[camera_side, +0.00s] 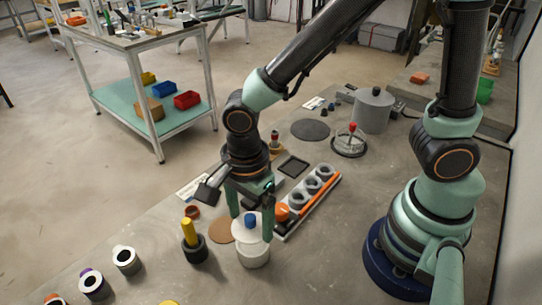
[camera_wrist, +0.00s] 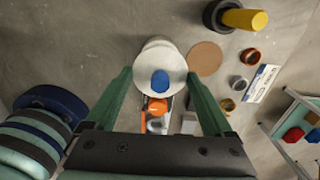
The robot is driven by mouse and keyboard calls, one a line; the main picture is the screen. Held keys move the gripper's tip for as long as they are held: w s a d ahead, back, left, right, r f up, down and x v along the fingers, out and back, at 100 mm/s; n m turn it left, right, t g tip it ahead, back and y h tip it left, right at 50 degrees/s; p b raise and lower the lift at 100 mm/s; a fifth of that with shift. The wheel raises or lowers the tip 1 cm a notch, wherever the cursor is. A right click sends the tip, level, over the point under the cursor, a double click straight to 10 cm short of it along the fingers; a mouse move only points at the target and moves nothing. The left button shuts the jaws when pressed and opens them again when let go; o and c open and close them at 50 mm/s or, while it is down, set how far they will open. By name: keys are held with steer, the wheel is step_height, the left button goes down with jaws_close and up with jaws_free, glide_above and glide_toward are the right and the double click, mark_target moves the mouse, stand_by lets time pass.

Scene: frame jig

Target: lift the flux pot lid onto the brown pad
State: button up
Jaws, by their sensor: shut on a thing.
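The pale flux pot lid (camera_side: 250,236) with its blue knob (camera_side: 250,220) is between the two green fingers of my gripper (camera_side: 251,229). My gripper is shut on the lid. The whitish flux pot (camera_side: 253,257) is directly below the lid; I cannot tell whether a gap separates them. In the wrist view, the round lid (camera_wrist: 158,58) and blue knob sit between the fingertips and hide most of the pot. The flat brown pad (camera_side: 221,232) lies bare, just left of the pot in the side view; it shows right of the lid in the wrist view (camera_wrist: 206,58).
A black holder with a yellow handle (camera_side: 188,230) stands left of the pad. A small brown ring (camera_side: 192,211) lies behind it. An orange-edged rack of grey rings (camera_side: 308,190) and an orange ball (camera_side: 282,212) are right of my gripper.

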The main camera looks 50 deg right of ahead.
step_height(320, 180, up, 17)
stand_by(0.4)
steer(key=shift+f, duration=0.1)
glide_toward(225, 229)
steer(key=shift+f, duration=2.65)
steer(key=shift+f, duration=0.5)
steer(key=o, duration=1.1)
